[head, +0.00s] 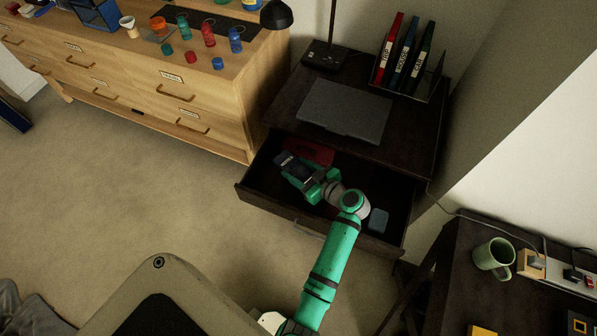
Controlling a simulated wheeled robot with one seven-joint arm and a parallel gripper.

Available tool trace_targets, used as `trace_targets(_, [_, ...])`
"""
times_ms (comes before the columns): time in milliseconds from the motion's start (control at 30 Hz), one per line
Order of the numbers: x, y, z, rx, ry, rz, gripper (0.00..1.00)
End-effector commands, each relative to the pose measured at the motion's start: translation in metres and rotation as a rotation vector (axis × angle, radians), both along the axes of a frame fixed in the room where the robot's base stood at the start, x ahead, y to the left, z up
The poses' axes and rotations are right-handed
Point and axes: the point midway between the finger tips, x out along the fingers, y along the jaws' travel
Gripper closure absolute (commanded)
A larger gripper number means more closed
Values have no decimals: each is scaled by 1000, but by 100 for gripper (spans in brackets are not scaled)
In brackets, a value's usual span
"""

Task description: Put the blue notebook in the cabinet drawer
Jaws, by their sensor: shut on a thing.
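The cabinet drawer (268,205) is pulled open at the front of the dark cabinet (410,138). My gripper (299,177) is over the open drawer, toward its left part, and is shut on a small dark blue thing, which looks like the blue notebook (287,160). The notebook is tilted and partly hidden by the fingers. I cannot tell whether it touches the drawer floor. My wrist and forearm hide part of the drawer's middle.
In the drawer lie a red item (309,150) and a small grey-blue item (378,219). A closed laptop (345,109), a lamp base and binders (402,52) stand on the cabinet. A wooden dresser (190,90) stands left; a dark desk with a green mug (493,255) is right.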

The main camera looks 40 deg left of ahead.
Motion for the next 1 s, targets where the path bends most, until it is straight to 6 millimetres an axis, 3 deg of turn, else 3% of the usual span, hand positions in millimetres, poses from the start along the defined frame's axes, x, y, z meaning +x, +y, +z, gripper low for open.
trace_targets(333, [19,11,-26,0,0,0,73])
trace_targets(533, [19,10,-51,0,2,-1,73])
trace_targets(1000, [19,10,-59,0,0,0,73])
